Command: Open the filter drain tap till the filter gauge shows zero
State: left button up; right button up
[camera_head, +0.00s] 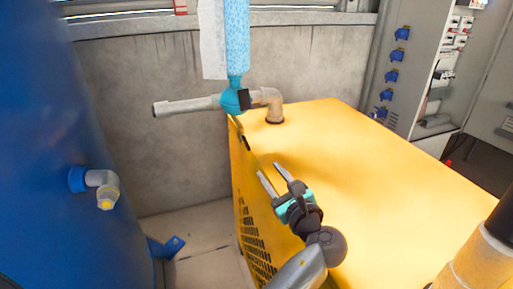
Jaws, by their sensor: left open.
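A light-blue patterned upright cylinder (237,40), which looks like the filter, stands at top centre with a teal fitting (232,101) at its lower end. A dark block sits on that fitting's right side; I cannot tell whether it is the drain tap. I cannot make out a filter gauge or its reading. My left gripper (274,176) is open and empty, with two thin grey fingers pointing up and left. In the picture it is below the fitting, clearly apart from it, over the yellow cabinet's left edge. My right gripper is not in view.
A grey pipe (187,105) runs left from the fitting, and a beige elbow (268,98) joins the yellow cabinet (350,160). A blue tank (50,230) with an elbow outlet (103,180) stands left. A grey electrical panel (415,60) stands right. The cabinet top is mostly clear.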

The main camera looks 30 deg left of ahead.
pick_arm(q)
send_near(245, 140)
jog(key=x, duration=0.8)
jog(key=shift+w+a, duration=0.1)
jog(key=shift+w, duration=0.05)
jog(key=shift+c, duration=0.2)
grip_shut()
dwell(0.4)
